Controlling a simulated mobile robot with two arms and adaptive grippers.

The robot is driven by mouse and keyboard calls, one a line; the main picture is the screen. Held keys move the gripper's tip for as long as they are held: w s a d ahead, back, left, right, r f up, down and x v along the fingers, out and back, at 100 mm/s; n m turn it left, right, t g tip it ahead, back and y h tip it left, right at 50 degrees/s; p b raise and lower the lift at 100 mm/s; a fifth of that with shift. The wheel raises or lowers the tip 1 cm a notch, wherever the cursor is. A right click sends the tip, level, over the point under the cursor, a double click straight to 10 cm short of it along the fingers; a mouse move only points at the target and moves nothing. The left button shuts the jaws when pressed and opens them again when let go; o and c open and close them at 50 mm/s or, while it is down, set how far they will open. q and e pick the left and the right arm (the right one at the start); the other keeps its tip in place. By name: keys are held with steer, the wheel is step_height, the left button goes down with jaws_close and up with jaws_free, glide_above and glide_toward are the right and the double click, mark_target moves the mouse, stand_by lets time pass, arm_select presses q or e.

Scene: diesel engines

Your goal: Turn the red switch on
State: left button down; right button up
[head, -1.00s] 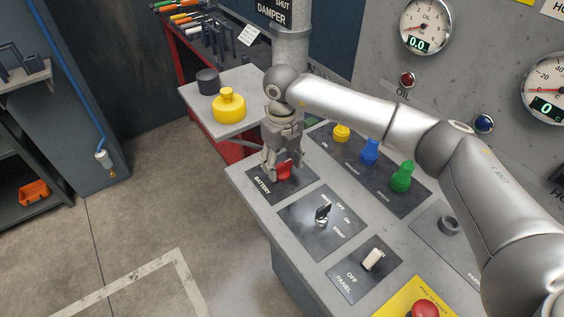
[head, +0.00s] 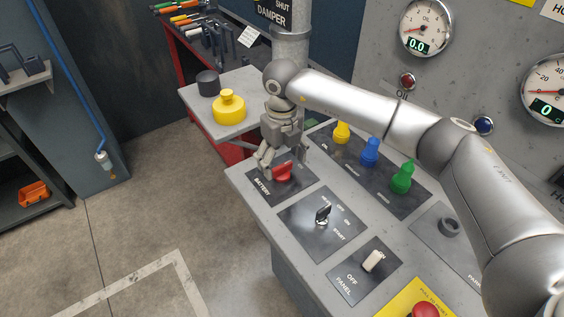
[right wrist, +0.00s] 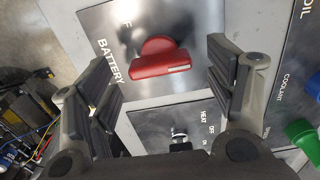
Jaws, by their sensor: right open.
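The red switch (head: 283,172) sits on the dark plate marked BATTERY (head: 262,190) at the panel's far left corner. In the right wrist view the red switch (right wrist: 160,58) shows whole, with its handle lying roughly crosswise and a pale mark near its right end. My right gripper (head: 281,163) is open just above and behind the switch. In the right wrist view its two fingers (right wrist: 165,85) stand apart, one left and one right of the switch, not visibly touching it. My left gripper is not in view.
A key switch (head: 322,213) and a white toggle (head: 373,260) are nearer on the panel. Yellow (head: 342,132), blue (head: 370,151) and green (head: 402,177) knobs stand right of the gripper. A red button (head: 425,310) is at the front. Floor at left is clear.

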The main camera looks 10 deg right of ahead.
mark_target(282, 165)
step_height(282, 165, up, 11)
steer(key=shift+f, duration=0.15)
stand_by(0.5)
